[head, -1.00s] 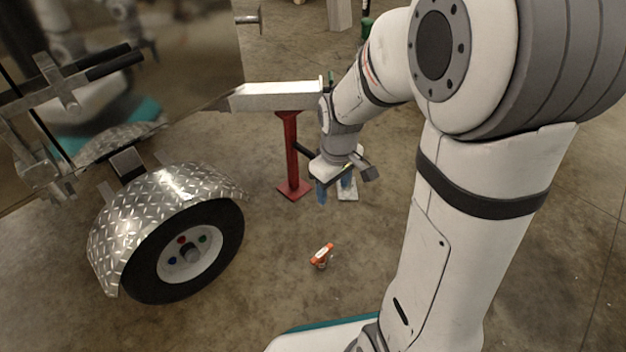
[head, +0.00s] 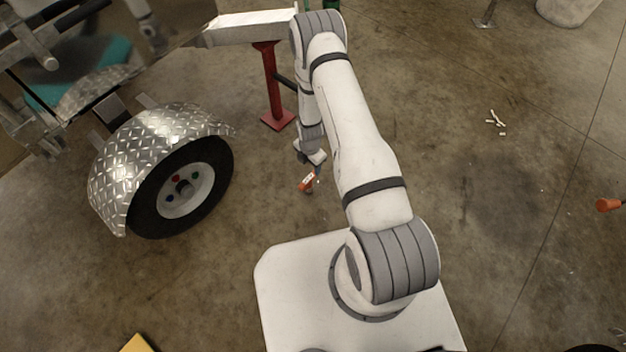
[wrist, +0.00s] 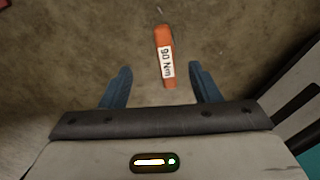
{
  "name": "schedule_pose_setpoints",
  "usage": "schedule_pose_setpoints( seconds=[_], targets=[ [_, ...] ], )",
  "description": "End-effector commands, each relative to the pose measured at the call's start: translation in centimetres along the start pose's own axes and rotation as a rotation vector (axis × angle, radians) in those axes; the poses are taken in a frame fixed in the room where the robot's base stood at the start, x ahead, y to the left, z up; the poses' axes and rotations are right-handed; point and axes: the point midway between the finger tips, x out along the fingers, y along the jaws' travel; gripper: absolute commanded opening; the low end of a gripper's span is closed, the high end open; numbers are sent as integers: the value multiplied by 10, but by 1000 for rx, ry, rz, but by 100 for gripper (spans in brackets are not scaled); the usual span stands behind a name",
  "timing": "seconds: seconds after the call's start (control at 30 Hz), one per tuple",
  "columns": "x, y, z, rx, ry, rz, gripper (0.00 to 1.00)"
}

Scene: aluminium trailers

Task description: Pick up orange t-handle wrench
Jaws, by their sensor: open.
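The orange t-handle wrench (head: 308,181) lies on the concrete floor to the right of the trailer wheel in the head view. In the wrist view the orange wrench (wrist: 164,52) shows a white label reading "90 Nm". My gripper (wrist: 160,80) is open, with its two blue fingers on either side of the wrench's near end as seen from the wrist. I cannot tell how far the fingers are above it. In the head view my gripper (head: 314,168) is low, right beside the wrench, and partly hides it.
The trailer wheel (head: 187,187) with its diamond-plate fender (head: 150,145) stands at left. A red support stand (head: 271,90) holds the trailer tongue (head: 250,27). Small white pieces (head: 496,122) and another orange object (head: 608,205) lie at right. Floor between is clear.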

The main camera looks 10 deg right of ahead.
Motion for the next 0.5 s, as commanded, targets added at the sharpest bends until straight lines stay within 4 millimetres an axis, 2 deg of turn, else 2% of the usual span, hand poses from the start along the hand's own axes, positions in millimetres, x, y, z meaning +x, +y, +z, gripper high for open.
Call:
schedule_pose_setpoints(
  seconds=[0.03,0.3,0.5],
  targets=[
    [9,-4,-3,-31,2,-4,56],
    [44,-8,-6,-87,2,-3,56],
    [60,-8,-10,-86,2,-3,56]
  ],
)
